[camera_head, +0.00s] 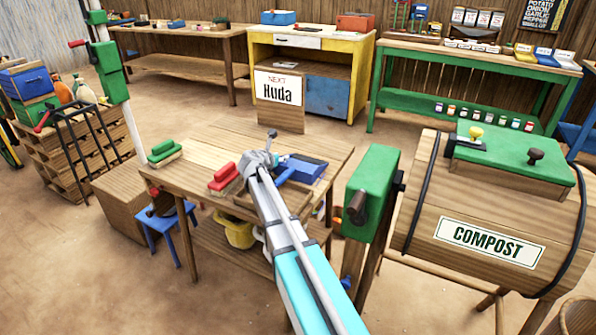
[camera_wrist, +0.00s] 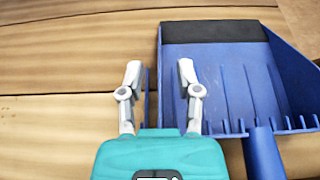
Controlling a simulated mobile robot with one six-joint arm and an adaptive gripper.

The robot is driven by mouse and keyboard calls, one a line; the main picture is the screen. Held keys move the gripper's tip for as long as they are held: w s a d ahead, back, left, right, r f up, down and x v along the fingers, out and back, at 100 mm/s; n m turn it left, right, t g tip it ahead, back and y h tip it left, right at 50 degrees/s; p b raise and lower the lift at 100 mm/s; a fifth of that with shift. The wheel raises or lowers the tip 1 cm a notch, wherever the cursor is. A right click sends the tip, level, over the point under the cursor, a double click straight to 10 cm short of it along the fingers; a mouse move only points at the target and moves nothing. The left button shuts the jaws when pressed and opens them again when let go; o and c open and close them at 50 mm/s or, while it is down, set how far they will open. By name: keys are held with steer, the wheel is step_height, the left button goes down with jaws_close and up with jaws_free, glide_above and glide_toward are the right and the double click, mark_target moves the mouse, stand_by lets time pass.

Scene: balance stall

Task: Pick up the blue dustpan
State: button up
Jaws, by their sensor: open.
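The blue dustpan (camera_head: 302,168) lies on the wooden table (camera_head: 325,150), right of my gripper in the head view. In the wrist view the dustpan (camera_wrist: 225,80) fills the right half, with a dark strip along its far edge and its handle (camera_wrist: 262,155) at the lower right. My gripper (camera_wrist: 158,72) is open, its two fingers apart. The dustpan's left side wall shows between the fingertips, and the right finger is over the pan. I cannot tell whether the fingers touch it. In the head view my arm hides part of the table and the gripper (camera_head: 262,150) tip is small.
A red brush (camera_head: 223,177) and a green brush (camera_head: 164,151) lie on the table's left part. A green post (camera_head: 370,190) and the compost barrel (camera_head: 490,225) stand close on the right. A yellow container (camera_head: 239,233) is on the shelf below. The back of the tabletop is clear.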

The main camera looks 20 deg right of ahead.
jaws_close()
stand_by(0.3)
steer(key=shift+r, duration=0.2)
stand_by(0.4)
step_height(320, 180, up, 2)
steer(key=p, duration=0.2)
steer(key=shift+r+p, duration=0.1)
steer(key=shift+p, duration=0.2)
steer(key=s+a+r+p, duration=1)
steer(key=shift+r, duration=0.25)
steer(key=shift+w, duration=0.1)
